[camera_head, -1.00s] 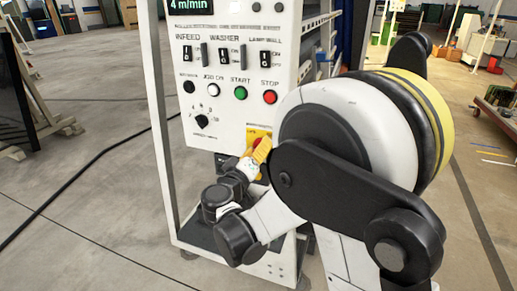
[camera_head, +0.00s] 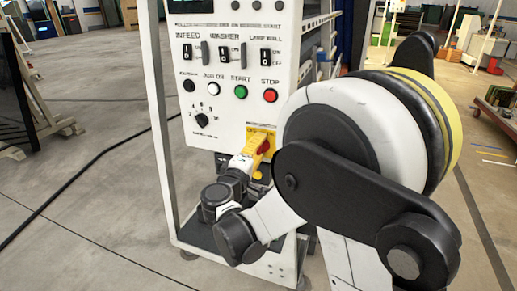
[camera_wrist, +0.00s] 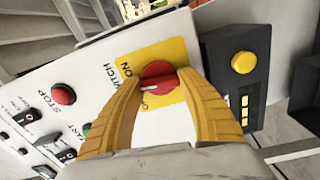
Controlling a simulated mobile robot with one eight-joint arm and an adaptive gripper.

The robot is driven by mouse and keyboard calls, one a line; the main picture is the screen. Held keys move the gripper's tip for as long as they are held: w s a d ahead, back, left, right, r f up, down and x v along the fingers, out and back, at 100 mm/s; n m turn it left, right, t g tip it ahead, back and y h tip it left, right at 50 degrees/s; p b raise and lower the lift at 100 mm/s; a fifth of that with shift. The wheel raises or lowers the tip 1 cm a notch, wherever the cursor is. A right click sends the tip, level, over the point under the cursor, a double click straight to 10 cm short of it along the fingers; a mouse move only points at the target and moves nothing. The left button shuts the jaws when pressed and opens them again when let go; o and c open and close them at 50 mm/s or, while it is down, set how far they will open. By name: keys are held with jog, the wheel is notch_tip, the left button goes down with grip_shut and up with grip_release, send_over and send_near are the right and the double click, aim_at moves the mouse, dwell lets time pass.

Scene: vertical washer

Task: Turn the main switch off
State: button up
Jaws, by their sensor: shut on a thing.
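A white mark on the knob's face shows between the fingers. A second label below the knob is partly hidden by a finger. In the head view, my gripper (camera_head: 256,150) is at the low right of the white panel, with the red knob (camera_head: 265,145) partly covered by the fingers.
The white control panel (camera_head: 225,120) carries a green START button (camera_head: 241,92), a red STOP button (camera_head: 270,96), rocker switches and a black dial (camera_head: 201,120). A dark box with a yellow button (camera_wrist: 243,62) sits beside the switch. A cable (camera_head: 70,165) lies on the floor.

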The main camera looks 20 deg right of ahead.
jog(key=n, duration=0.5)
jog(key=shift+n, duration=0.3)
jog(key=n, duration=0.4)
jog(key=shift+n+b, duration=0.3)
jog(key=shift+n, duration=0.1)
jog(key=o, duration=1.2)
jog(key=shift+c, duration=0.2)
jog(key=shift+f, duration=0.1)
jog(key=v, duration=1.2)
